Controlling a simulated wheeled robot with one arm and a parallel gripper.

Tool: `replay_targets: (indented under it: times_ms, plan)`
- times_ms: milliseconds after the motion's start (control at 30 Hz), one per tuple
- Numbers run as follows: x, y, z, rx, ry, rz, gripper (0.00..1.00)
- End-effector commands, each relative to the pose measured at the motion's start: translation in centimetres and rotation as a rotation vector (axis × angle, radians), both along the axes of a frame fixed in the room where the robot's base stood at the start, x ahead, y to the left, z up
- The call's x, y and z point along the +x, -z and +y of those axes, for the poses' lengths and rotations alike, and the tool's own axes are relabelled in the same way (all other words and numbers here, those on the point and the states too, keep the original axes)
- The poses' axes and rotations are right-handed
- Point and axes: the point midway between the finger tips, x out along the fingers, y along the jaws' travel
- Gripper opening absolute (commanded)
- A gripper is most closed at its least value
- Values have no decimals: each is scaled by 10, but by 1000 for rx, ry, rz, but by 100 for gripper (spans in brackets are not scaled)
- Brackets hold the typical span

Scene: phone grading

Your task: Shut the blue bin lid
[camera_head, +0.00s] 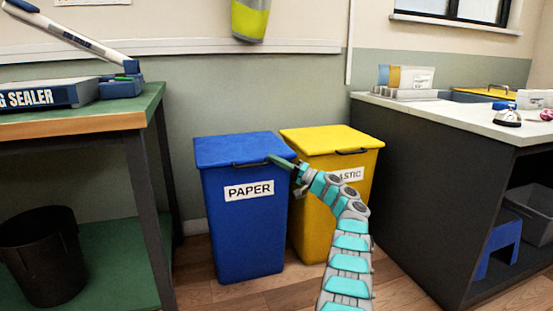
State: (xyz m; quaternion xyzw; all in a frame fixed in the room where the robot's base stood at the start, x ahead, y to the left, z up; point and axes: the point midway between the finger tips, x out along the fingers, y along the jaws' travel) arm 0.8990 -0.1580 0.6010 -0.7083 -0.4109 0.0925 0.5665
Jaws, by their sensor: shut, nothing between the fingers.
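The blue bin (245,240) stands on the floor in the middle of the camera_head view, with a white PAPER label on its front. Its blue lid (238,147) lies flat across the top and looks shut. A dark handle (250,164) shows at the lid's front edge. My gripper (272,159) is shut and empty at the lid's front right, close to the right end of the handle. I cannot tell whether it touches the lid.
A yellow bin (308,230) with a shut lid stands close on the right, partly behind my arm. A green-topped bench (95,118) with a bag sealer is at left, a black bin (42,255) on its lower shelf. A dark counter (430,175) is at right.

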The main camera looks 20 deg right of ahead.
Motion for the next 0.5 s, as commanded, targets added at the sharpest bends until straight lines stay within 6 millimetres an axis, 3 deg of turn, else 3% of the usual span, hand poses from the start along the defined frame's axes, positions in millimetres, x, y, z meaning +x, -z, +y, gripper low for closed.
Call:
replay_targets:
  times_ms: [33, 100, 500]
  plan:
    - [3, 19, 0, -1, -3, 20, 0]
    - [4, 23, 1, 6, -6, 18, 0]
    - [4, 28, 2, 19, -13, 12, 0]
